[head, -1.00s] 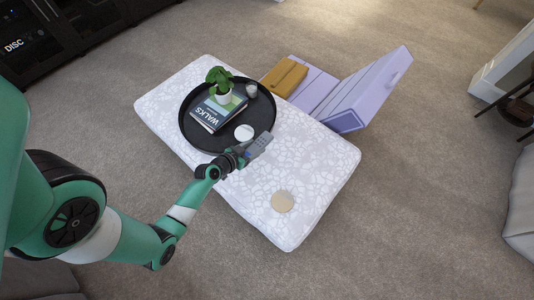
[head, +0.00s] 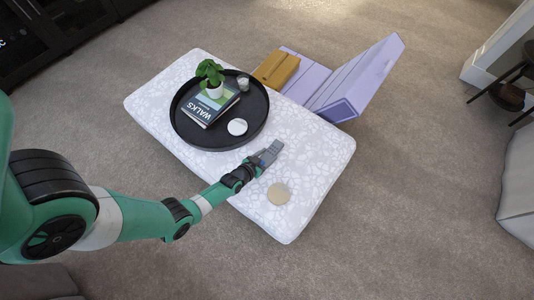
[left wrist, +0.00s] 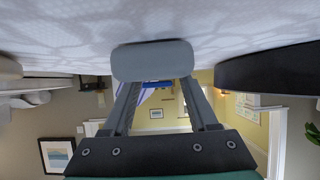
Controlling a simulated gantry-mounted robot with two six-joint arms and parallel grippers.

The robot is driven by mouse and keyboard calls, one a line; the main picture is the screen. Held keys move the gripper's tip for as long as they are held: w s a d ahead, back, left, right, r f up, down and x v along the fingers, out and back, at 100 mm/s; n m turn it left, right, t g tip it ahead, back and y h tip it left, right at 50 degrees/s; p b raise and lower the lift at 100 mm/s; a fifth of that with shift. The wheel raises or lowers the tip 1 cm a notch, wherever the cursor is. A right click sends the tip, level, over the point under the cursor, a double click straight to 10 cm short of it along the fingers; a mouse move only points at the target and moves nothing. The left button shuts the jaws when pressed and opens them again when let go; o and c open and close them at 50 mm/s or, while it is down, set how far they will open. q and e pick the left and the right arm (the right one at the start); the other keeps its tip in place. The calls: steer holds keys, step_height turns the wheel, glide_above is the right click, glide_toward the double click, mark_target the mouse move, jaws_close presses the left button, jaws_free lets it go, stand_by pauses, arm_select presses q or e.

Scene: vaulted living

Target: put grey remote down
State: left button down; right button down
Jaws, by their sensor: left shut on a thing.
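My left gripper (head: 252,167) is shut on the grey remote (head: 270,152), over the patterned white ottoman (head: 310,165). The remote points away to the upper right, between the black tray and a round tan coaster. In the left wrist view the end of the grey remote (left wrist: 152,61) sits between the fingers, close to the ottoman's surface (left wrist: 150,20). I cannot tell whether it touches the surface. My right gripper is not in view.
A round black tray (head: 183,128) holds a book (head: 208,108), a potted plant (head: 211,74), a small glass and a white disc. The tan coaster (head: 279,193) lies just below the remote. A purple open case (head: 358,82) and a brown pouch (head: 276,68) stand behind. The ottoman's right side is clear.

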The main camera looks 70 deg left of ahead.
arm_select(q)
steer(key=shift+s, duration=0.1)
steer(key=shift+f, duration=0.2)
steer(key=shift+c, duration=0.9)
jaws_free()
steer(key=shift+r, duration=0.1)
steer(key=shift+s+d+r+p, duration=0.2)
steer(key=shift+r+p, duration=0.2)
steer(key=shift+p, duration=0.2)
steer(key=p+v, duration=0.6)
steer(key=v, duration=0.4)
steer(key=shift+s+r, duration=0.15)
steer(key=shift+s, duration=0.05)
steer(key=shift+s+d+r, duration=0.1)
steer(key=shift+s+d, duration=0.15)
steer(key=shift+s, duration=0.1)
steer(key=shift+w, duration=0.1)
